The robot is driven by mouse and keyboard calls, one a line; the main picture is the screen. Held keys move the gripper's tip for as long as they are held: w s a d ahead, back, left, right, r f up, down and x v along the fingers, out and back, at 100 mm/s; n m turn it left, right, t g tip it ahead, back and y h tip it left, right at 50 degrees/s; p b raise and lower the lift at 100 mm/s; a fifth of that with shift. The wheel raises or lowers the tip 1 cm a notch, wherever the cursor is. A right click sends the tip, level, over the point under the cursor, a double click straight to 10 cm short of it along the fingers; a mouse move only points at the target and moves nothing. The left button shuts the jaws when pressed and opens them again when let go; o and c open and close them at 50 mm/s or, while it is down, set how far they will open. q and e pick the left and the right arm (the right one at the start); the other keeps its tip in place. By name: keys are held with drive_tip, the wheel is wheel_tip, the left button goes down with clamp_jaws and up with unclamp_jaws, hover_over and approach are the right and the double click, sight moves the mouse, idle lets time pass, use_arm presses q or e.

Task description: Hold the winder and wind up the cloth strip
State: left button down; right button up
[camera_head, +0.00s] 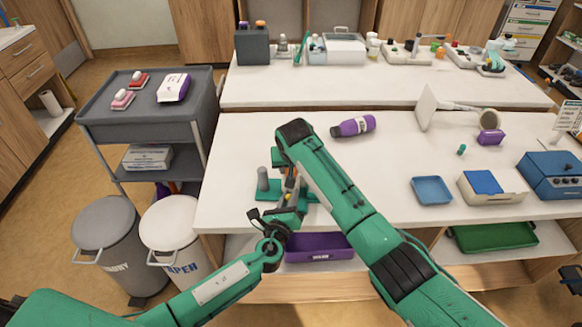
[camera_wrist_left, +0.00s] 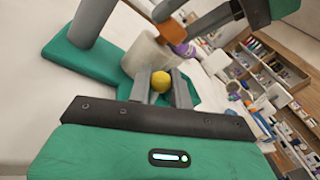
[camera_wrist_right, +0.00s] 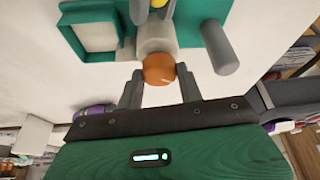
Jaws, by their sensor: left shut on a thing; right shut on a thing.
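The winder has a green base (camera_head: 268,197) and a grey post (camera_head: 262,178), and stands near the table's front edge. A pale roll (camera_wrist_left: 147,54), seemingly the cloth strip, sits between its yellow knob (camera_wrist_left: 160,82) and orange knob (camera_wrist_right: 158,70). My left gripper (camera_head: 289,198) is shut on the yellow knob, its fingers on either side in the left wrist view. My right gripper (camera_wrist_right: 158,82) is shut on the orange knob on the roll's opposite side. In the head view my right forearm hides much of the winder and the right gripper. A loose strip end cannot be made out.
A purple bottle (camera_head: 353,126) lies behind the winder. A blue tray (camera_head: 431,190), a beige box (camera_head: 491,187) and a blue device (camera_head: 551,174) stand to the right. A grey cart (camera_head: 147,110) and two bins stand left. The white table (camera_head: 385,160) is clear mid-right.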

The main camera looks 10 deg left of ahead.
idle(0.4)
drive_tip(key=o, duration=1)
drive_tip(key=v, duration=1.2)
